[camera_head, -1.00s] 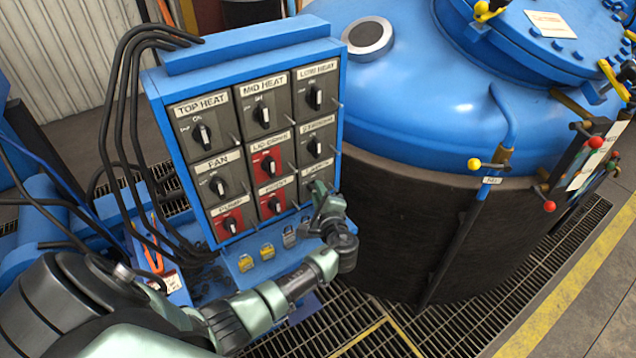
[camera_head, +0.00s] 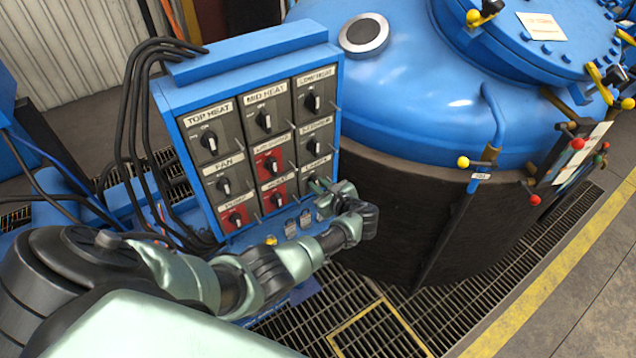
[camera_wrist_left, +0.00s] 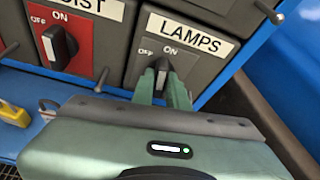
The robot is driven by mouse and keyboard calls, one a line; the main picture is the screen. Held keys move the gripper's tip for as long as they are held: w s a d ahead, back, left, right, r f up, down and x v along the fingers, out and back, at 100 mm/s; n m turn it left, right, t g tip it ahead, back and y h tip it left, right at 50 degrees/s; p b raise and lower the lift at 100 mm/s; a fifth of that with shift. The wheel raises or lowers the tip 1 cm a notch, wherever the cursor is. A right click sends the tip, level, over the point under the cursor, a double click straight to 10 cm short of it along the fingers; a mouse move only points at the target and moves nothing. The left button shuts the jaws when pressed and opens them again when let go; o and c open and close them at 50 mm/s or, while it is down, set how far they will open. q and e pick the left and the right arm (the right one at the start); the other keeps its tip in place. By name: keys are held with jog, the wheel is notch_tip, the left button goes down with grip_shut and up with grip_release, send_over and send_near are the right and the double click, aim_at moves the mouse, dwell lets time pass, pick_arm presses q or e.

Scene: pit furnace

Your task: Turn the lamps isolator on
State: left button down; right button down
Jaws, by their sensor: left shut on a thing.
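The lamps isolator (camera_head: 319,168) is the grey bottom-right switch of the blue panel, largely covered by my left gripper (camera_head: 319,186) in the head view. In the left wrist view its LAMPS label (camera_wrist_left: 188,37) is clear, with OFF and ON marks above the black knob (camera_wrist_left: 162,66). My left gripper (camera_wrist_left: 162,84) has one green finger on each side of this knob and is shut on it. The knob points roughly upward, between the marks as seen here; its exact setting is hard to tell. My right gripper is out of view.
The red hoist isolator (camera_wrist_left: 60,42) is just left of the lamps one, its knob close to my wrist. Thin metal pegs stick out beside the switches. The round furnace (camera_head: 410,190) stands close on the right.

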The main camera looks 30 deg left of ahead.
pick_arm(q)
jog(key=shift+m+g, duration=0.6)
jog(key=shift+m, duration=0.1)
jog(key=c, duration=1.7)
grip_release()
jog(key=shift+s+d+r, duration=0.15)
jog(key=shift+d, duration=0.35)
jog(key=v, duration=0.6)
jog(key=shift+s+d+r+p, duration=0.1)
jog(key=shift+d+p, duration=0.25)
